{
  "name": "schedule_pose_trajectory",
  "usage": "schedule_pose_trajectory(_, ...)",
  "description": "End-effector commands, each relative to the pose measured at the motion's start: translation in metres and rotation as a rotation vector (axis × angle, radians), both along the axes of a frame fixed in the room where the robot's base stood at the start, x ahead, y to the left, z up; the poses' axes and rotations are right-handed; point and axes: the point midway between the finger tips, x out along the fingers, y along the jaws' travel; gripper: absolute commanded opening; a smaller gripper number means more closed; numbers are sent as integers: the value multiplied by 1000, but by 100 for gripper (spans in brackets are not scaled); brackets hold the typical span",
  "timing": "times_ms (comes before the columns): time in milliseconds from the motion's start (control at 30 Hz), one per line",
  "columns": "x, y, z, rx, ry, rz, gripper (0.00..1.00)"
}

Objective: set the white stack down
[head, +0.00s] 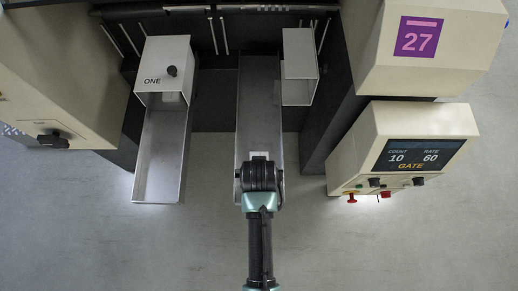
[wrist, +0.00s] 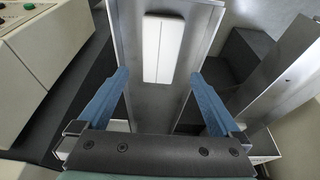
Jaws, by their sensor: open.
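The white stack (wrist: 163,48) lies on the grey metal middle chute (wrist: 133,100), along its length. In the head view only a small pale part of the white stack (head: 259,154) shows on the middle chute (head: 258,95), just beyond my gripper (head: 260,163). My gripper (wrist: 160,76) is open in the wrist view, its two blue fingers spread wide on either side of the chute. The fingers are apart from the stack, which sits beyond and between the fingertips. In the head view my wrist hides the fingers.
A second chute (head: 160,160) with a box marked ONE (head: 160,75) stands to the left. A metal guard (head: 299,67) stands at the back right. A control panel (head: 400,150) reads COUNT 10, RATE 60, GATE. Open floor (head: 370,250) lies in front.

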Motion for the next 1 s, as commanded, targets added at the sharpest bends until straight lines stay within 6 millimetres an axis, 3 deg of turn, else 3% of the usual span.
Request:
schedule_pose_trajectory(200, -10, 0, 33, 0, -2, -1, 100)
schedule_pose_trajectory(500, -14, 0, 49, 0, -2, -1, 100)
schedule_pose_trajectory(567, -8, 1, 54, 1, -22, -1, 100)
schedule_pose_trajectory(667, 22, 3, 81, 6, -128, 0, 100)
schedule_pose_trajectory(767, 74, 5, 140, 13, -330, 1, 100)
schedule_pose_trajectory(867, 126, 7, 228, 19, -594, 0, 100)
schedule_pose_trajectory(900, 142, 7, 266, 21, -702, -1, 100)
schedule_pose_trajectory(967, 159, 6, 326, 22, -864, -1, 100)
schedule_pose_trajectory(1000, 167, 6, 367, 22, -973, -1, 100)
